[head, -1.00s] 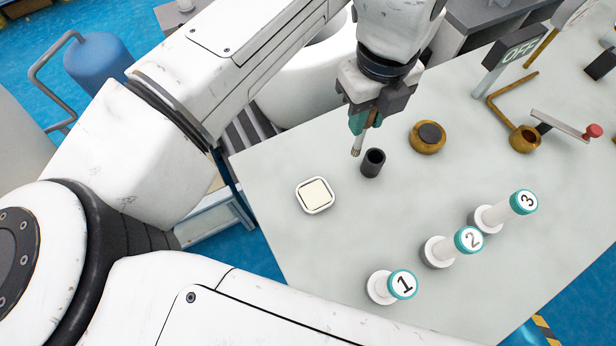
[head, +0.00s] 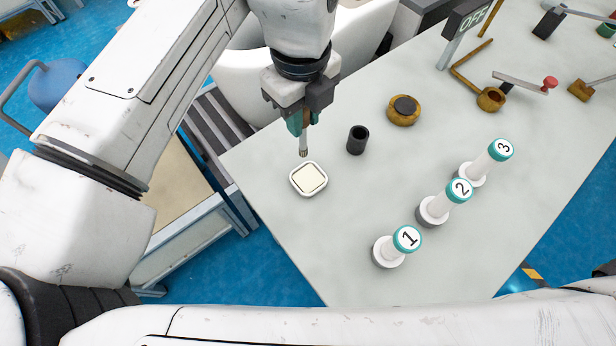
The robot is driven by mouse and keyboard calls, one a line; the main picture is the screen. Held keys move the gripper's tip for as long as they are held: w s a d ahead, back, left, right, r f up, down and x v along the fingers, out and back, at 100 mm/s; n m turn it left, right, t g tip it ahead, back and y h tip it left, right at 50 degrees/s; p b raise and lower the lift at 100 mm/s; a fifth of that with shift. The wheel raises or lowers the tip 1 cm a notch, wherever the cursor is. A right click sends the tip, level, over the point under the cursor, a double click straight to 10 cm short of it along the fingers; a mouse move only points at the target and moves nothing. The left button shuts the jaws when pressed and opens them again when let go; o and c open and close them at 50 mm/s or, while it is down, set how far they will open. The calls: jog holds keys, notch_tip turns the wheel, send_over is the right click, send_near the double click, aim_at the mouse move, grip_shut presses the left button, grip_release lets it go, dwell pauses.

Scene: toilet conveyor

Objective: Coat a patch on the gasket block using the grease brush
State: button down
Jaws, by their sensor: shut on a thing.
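My gripper (head: 301,122) is shut on the grease brush (head: 303,143), which hangs tip down from the teal-tipped jaws. The brush is thin, with a pale grey lower end. Its tip shows just behind the far edge of the gasket block (head: 310,178), a small rounded square with a white rim and cream top on the grey-white table. The tip looks above the block's level; I cannot tell the exact gap. The cream top shows no visible coated patch.
A dark open cup (head: 357,140) stands right of the block. A brass round piece with a dark top (head: 403,110) is beyond it. Numbered white posts with teal caps (head: 407,239) stand at the front right. An OFF sign (head: 471,17) and red-knobbed lever (head: 549,83) are at the back right.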

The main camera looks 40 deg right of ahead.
dwell(0.6)
notch_tip(320, 180, down, 8)
jog(key=s+b, duration=0.1)
jog(key=b, duration=0.4)
jog(key=shift+s, duration=0.2)
jog(key=shift+f+b, duration=0.4)
jog(key=shift+f, duration=0.1)
dwell(2.0)
jog(key=shift+r, duration=0.1)
notch_tip(320, 180, up, 7)
jog(key=p, duration=0.5)
jog(key=shift+p, duration=0.3)
dwell(0.8)
